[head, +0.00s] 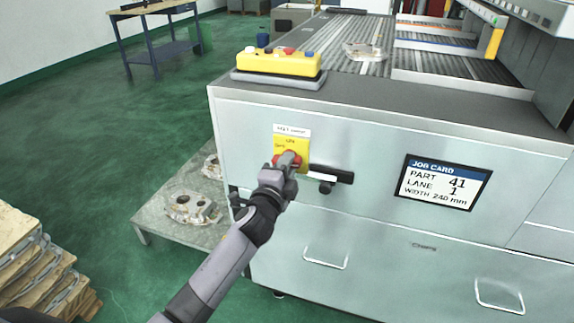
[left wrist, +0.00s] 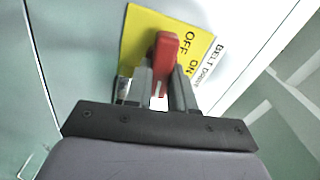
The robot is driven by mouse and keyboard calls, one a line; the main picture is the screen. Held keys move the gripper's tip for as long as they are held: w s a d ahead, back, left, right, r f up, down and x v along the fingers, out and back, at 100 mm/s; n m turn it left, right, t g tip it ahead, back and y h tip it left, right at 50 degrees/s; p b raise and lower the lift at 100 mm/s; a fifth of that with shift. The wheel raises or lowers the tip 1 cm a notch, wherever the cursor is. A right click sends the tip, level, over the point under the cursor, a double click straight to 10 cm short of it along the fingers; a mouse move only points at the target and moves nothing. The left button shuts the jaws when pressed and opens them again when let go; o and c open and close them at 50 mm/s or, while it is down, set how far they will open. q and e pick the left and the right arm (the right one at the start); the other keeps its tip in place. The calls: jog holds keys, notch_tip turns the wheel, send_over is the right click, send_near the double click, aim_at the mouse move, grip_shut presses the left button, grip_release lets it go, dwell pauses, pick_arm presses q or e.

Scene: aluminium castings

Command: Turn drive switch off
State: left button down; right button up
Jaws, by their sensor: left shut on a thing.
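The drive switch has a red handle (head: 293,156) on a yellow plate (head: 303,146), set in the front of the pale metal cabinet. In the left wrist view the red handle (left wrist: 166,52) stands out from the yellow plate (left wrist: 143,32), which reads OFF and ON. A white label beside it (left wrist: 214,62) reads BELT and a partly hidden word. My left gripper (head: 284,164) is shut on the red handle; its two grey fingers (left wrist: 164,88) flank it in the wrist view. I cannot tell which marking the handle points to. My right gripper is not in view.
A black bar with a knob (head: 328,178) sits right of the switch. A job card screen (head: 444,183) is further right. A yellow button box (head: 278,62) stands on top. Castings lie on a low platform (head: 160,213) at left. Green floor (head: 85,130) is open beyond.

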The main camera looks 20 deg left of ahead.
pick_arm(q)
jog(key=shift+m, duration=0.7)
jog(key=shift+a, duration=0.1)
jog(key=c, duration=1)
grip_release()
jog(key=shift+o, duration=0.2)
jog(key=s, duration=0.7)
jog(key=shift+a, duration=0.1)
jog(key=s+a+f+n+g+p, duration=0.1)
jog(key=s+f+n+g, duration=0.2)
jog(key=s+f+n, duration=0.5)
jog(key=s+a+f+n+g+h+p, duration=0.1)
jog(key=s+f+n+g, duration=0.3)
jog(key=s, duration=1.4)
notch_tip(320, 180, down, 7)
jog(key=n, duration=0.4)
jog(key=shift+s+g+h, duration=0.15)
jog(key=shift+g+h, duration=0.15)
